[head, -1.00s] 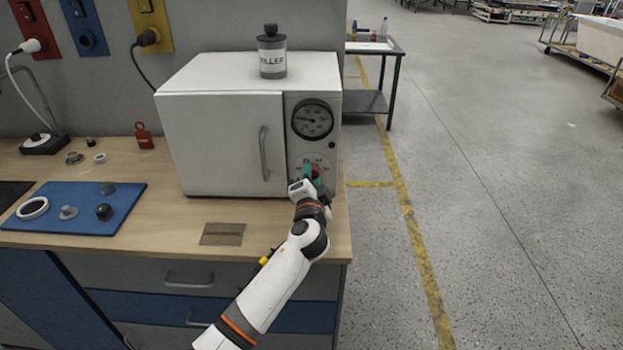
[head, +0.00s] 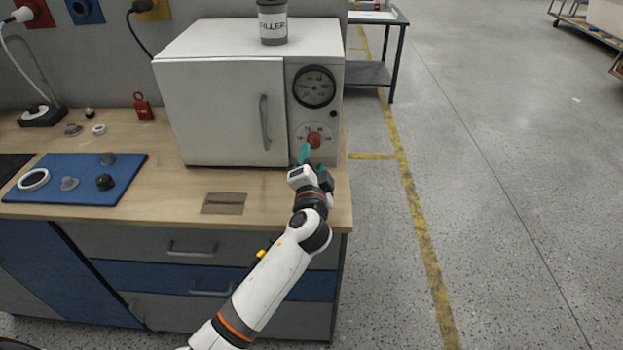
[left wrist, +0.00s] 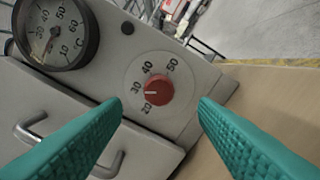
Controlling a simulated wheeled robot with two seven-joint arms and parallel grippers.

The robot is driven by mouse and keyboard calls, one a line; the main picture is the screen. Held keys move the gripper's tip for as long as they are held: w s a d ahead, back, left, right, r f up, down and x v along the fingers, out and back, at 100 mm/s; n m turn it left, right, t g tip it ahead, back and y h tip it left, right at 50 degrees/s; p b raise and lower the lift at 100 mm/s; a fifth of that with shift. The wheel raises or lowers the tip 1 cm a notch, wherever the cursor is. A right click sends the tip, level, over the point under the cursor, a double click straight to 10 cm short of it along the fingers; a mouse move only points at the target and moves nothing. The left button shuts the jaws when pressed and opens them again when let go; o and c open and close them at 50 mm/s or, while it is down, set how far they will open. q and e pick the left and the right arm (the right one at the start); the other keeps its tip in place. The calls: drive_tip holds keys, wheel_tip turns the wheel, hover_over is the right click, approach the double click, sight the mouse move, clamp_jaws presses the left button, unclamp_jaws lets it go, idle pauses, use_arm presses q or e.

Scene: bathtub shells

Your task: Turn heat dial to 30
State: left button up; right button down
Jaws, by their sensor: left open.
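The heat dial (head: 314,141) is a red knob on the lower right front of the white oven (head: 225,110). In the left wrist view the dial (left wrist: 158,88) has a white mark pointing left, at about the 30 on its printed scale. My left gripper (head: 313,162) has teal fingers and is open and empty. It is in front of and below the dial in the head view, apart from it. In the left wrist view its fingertips (left wrist: 160,107) are wide apart, on either side below the dial. My right gripper is not in view.
A round gauge (head: 314,87) sits above the dial, and the oven door handle (head: 265,122) is to its left. A filler can (head: 272,24) stands on the oven. A blue mat (head: 80,195) with small parts lies on the bench at left. Open floor is at right.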

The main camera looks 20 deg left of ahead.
use_arm(q)
drive_tip(key=v, duration=0.6)
drive_tip(key=shift+s+r+b, duration=0.1)
drive_tip(key=shift+s+b, duration=0.15)
drive_tip(key=shift+b, duration=0.1)
